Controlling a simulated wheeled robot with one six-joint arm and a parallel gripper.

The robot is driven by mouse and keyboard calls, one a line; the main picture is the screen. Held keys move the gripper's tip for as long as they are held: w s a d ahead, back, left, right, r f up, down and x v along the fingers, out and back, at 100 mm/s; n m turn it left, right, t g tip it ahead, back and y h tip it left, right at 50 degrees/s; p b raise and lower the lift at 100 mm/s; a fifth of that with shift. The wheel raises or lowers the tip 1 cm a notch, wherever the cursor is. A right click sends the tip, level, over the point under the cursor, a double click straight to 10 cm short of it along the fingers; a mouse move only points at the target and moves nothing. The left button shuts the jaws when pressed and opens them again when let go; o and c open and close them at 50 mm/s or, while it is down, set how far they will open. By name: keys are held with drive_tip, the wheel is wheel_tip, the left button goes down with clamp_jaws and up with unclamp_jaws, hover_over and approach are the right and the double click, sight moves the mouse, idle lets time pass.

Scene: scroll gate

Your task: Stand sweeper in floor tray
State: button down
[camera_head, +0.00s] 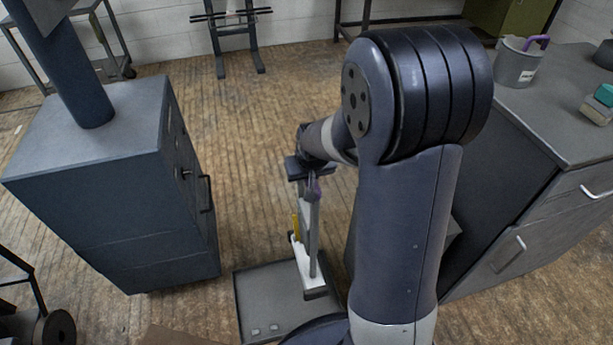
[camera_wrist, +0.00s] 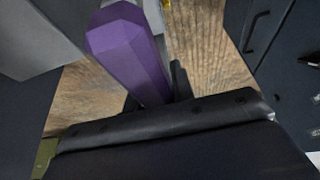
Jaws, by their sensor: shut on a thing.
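The sweeper (camera_head: 314,235) is a thin grey pole with a purple grip at the top and a white and dark foot at the bottom. It stands near upright, its foot over the right part of the flat grey floor tray (camera_head: 252,301); I cannot tell whether it touches the tray. My gripper (camera_head: 309,180) is shut on the sweeper near its purple top. In the wrist view the purple grip (camera_wrist: 128,50) rises large between my fingers (camera_wrist: 153,98), which are mostly hidden.
A dark blue cabinet (camera_head: 130,200) stands left of the tray. A grey counter (camera_head: 565,120) with drawers stands at the right, with a grey bucket (camera_head: 517,65) on it. A yellow piece (camera_head: 297,228) shows beside the pole.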

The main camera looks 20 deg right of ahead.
drive_tip(key=shift+s+f+b, duration=0.1)
drive_tip(key=shift+f+b, duration=3.75)
drive_tip(key=shift+f, duration=0.1)
drive_tip(key=shift+a, duration=0.1)
drive_tip(key=s+a+r+n+g+y+p, duration=0.1)
drive_tip(key=a+r+n+g+y+p, duration=0.1)
drive_tip(key=a+n, duration=0.5)
drive_tip(key=s+a+r+n+g+y+p, duration=0.1)
drive_tip(key=a+n+g+y+p, duration=0.15)
drive_tip(key=n, duration=0.85)
wheel_tip(320, 180, down, 9)
drive_tip(key=b, duration=0.8)
drive_tip(key=shift+a, duration=0.3)
drive_tip(key=shift+w+f+b, duration=0.1)
drive_tip(key=shift+f+b, duration=0.15)
drive_tip(key=shift+b, duration=0.2)
drive_tip(key=c, duration=1.1)
unclamp_jaws()
